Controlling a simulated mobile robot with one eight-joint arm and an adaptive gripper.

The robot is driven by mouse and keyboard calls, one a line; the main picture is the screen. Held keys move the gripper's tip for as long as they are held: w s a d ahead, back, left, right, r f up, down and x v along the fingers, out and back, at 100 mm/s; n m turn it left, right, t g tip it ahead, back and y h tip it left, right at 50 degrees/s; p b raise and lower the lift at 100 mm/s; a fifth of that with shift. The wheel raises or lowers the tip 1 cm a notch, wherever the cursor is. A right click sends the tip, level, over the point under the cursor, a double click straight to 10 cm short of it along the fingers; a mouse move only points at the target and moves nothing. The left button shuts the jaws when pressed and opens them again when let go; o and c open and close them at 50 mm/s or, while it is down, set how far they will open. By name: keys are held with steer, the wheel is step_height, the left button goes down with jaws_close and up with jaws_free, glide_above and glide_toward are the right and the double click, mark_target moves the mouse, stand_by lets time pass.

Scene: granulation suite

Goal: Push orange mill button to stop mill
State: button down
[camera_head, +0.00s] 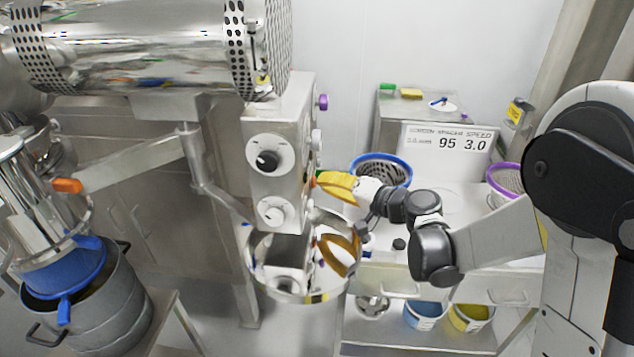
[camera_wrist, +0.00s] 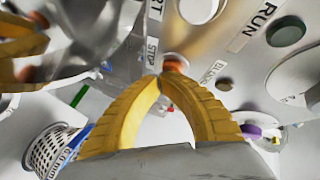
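The orange button (camera_wrist: 176,62) sits on the grey side panel of the mill, close to a "STOP" label in the wrist view. My yellow-fingered gripper (camera_wrist: 169,77) points at the panel with its fingertips together and nothing seen between them. The tips appear right at the lower edge of the button; I cannot tell whether they touch it. In the head view my gripper (camera_head: 320,179) is at the right side of the mill's control column (camera_head: 283,130). The orange button cannot be made out there.
A green button (camera_wrist: 286,32) by "RUN" and a purple knob (camera_wrist: 250,131) share the panel. A shiny metal ring (camera_head: 300,296) lies below my gripper. A blue-rimmed basket (camera_head: 381,160) and a readout sign (camera_head: 448,141) stand on the bench to the right.

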steer(key=shift+d, duration=0.75)
steer(key=d, duration=0.5)
steer(key=shift+s+b, duration=0.1)
steer(key=shift+b, duration=0.25)
